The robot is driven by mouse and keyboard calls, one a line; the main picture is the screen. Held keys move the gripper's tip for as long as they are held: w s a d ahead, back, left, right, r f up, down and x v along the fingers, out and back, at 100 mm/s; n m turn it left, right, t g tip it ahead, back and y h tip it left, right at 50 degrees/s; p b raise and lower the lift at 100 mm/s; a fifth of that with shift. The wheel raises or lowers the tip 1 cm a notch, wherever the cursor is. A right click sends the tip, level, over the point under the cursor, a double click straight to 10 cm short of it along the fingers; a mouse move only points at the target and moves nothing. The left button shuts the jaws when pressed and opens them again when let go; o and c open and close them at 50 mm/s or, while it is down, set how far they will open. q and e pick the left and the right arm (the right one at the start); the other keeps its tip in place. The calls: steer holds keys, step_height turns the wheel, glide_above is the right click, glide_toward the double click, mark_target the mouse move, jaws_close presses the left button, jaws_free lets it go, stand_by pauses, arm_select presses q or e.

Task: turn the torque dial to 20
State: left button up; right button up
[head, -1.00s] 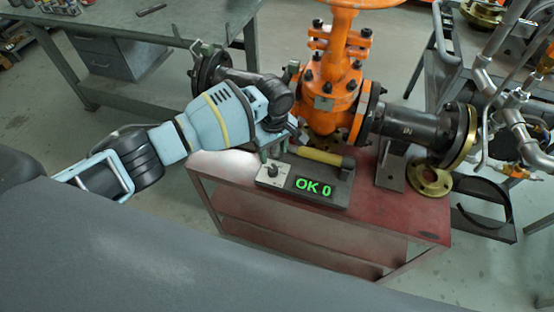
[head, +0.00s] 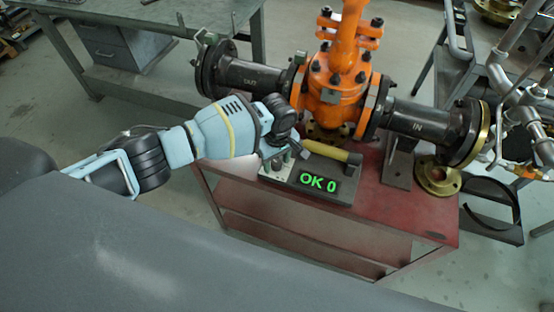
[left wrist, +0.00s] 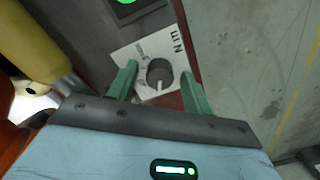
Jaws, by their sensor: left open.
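The torque dial (left wrist: 160,75) is a round dark knob with a pale pointer on a white plate (left wrist: 132,54) marked "N m". In the left wrist view it sits between the two green fingers of my left gripper (left wrist: 160,85), which is open with a finger on each side. Whether the fingers touch the knob I cannot tell. In the head view my left gripper (head: 278,163) is over the left end of the dark tool box, hiding most of the dial. My right gripper is not in view.
A yellow-handled tool (head: 326,151) lies along the back of the box. The orange gate valve (head: 338,95) with dark flanged pipes stands just behind. The red cart top (head: 400,215) is clear at the front right. A brass flange (head: 437,177) lies at right.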

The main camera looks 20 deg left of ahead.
arm_select(q)
steer(key=c, duration=0.8)
steer(key=shift+c, duration=0.8)
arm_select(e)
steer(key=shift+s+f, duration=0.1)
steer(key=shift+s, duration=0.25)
arm_select(q)
steer(key=shift+r+m, duration=0.1)
steer(key=shift+m, duration=0.2)
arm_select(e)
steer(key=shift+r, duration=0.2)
arm_select(q)
steer(key=m+p, duration=0.1)
steer(key=m, duration=0.1)
steer(key=shift+m, duration=0.4)
steer(key=m+p, duration=0.1)
steer(key=m, duration=0.4)
steer(key=shift+m, duration=0.3)
steer(key=m+p, duration=0.1)
steer(key=m, duration=0.2)
steer(key=shift+m, duration=0.3)
steer(key=m, duration=0.5)
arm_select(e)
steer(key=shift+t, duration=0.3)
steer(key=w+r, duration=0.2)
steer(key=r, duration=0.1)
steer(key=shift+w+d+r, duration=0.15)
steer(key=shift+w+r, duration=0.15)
